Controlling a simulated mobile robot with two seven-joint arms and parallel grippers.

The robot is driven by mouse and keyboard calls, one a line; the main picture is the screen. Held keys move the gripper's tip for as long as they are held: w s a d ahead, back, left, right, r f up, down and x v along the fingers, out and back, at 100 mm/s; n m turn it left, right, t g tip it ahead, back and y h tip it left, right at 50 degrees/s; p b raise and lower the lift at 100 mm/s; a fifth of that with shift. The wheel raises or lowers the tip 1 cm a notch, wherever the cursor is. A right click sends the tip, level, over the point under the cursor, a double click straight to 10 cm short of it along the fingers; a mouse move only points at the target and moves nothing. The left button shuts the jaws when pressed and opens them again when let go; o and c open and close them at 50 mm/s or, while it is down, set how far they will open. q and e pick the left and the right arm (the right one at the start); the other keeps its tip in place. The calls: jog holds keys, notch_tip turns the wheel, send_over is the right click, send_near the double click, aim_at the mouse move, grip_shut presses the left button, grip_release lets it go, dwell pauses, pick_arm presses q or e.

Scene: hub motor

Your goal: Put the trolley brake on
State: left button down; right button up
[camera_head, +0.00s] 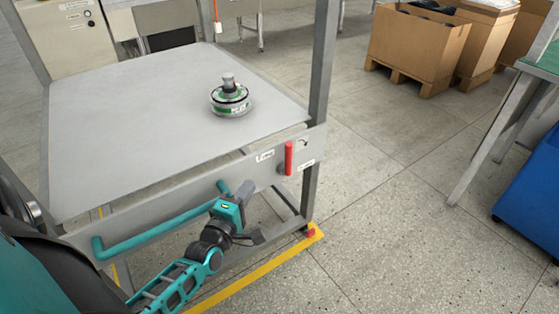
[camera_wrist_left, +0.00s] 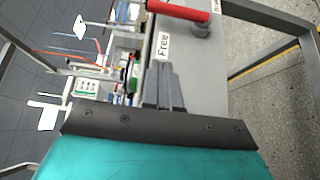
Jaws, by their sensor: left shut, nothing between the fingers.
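The trolley (camera_head: 160,110) has a flat grey top and a front panel. A red brake lever (camera_head: 289,158) stands upright on that panel, between a white label on its left and another on its right. In the left wrist view the red lever (camera_wrist_left: 178,10) is at the top edge, above a label reading "Free" (camera_wrist_left: 163,45). My left gripper (camera_head: 245,190) is in front of the panel, to the left of and below the lever, apart from it. Its fingers (camera_wrist_left: 160,84) are closed together and empty. My right gripper is in neither view.
A hub motor (camera_head: 231,100) sits on the trolley top. The teal push handle (camera_head: 150,230) runs along the front, close to my left arm. A yellow line (camera_head: 250,275) marks the floor. Cardboard boxes (camera_head: 415,45) and a blue bin (camera_head: 535,190) stand right, with free floor between.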

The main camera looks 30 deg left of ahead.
pick_arm(q)
jog(key=b, duration=0.3)
send_near(286, 159)
jog(key=w+a, duration=0.1)
jog(key=w+a+r, duration=0.1)
jog(key=a, duration=0.1)
jog(key=w+a, duration=0.1)
jog(key=shift+a+r, duration=0.15)
jog(key=shift+a, duration=0.2)
jog(key=w+d, duration=0.2)
jog(key=w, duration=0.1)
jog(key=shift+w+d+r+b, duration=0.1)
jog(key=shift+w+b, duration=0.1)
jog(key=shift+b, duration=0.15)
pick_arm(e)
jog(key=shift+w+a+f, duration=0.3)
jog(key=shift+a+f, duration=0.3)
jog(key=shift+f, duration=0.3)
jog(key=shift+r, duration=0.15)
